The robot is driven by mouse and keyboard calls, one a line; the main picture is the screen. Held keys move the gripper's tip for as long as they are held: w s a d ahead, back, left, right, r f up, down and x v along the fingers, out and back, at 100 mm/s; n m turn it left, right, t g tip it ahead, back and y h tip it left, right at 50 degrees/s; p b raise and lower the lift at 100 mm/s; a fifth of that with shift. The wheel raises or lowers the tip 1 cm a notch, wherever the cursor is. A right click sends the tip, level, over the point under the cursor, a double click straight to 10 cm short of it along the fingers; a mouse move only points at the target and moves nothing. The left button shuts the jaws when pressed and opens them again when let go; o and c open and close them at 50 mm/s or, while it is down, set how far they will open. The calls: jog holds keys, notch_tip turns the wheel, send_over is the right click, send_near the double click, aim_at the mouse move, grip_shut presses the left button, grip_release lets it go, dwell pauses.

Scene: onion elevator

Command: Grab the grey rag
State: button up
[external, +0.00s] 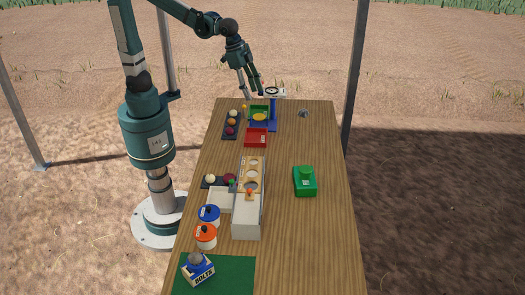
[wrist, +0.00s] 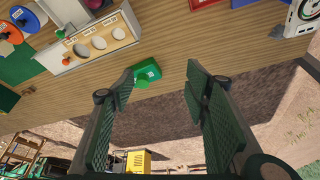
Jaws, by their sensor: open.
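A small grey crumpled thing (external: 304,112), which looks like the grey rag, lies on the far right part of the wooden table in the external view.
A green object (external: 305,182), a white holed rack (external: 247,215) and lidded pots (external: 206,236) stand nearer. The table's right side is mostly clear.

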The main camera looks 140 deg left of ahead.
jog(key=w+a+f+n+g, duration=0.1)
jog(key=a+f, duration=0.2)
jog(key=a, duration=0.5)
jog(key=w+a+f+n, duration=0.1)
jog(key=a+f, duration=0.1)
jog(key=a, duration=0.5)
jog(key=n+g+h+b, duration=0.1)
jog(key=n+g+h, duration=0.1)
jog(key=n+g, duration=0.15)
send_over(304, 110)
jog(key=shift+t, duration=0.45)
notch_tip(304, 110, down, 24)
jog(key=shift+w+d+f, duration=0.1)
jog(key=shift+w+d, duration=0.05)
jog(key=shift+s+f, duration=0.1)
jog(key=shift+s, duration=0.1)
jog(key=shift+f, duration=0.15)
jog(key=shift+f+b, duration=0.3)
jog(key=shift+f, duration=0.85)
jog(key=shift+f, duration=0.15)
jog(key=shift+f, duration=2.45)
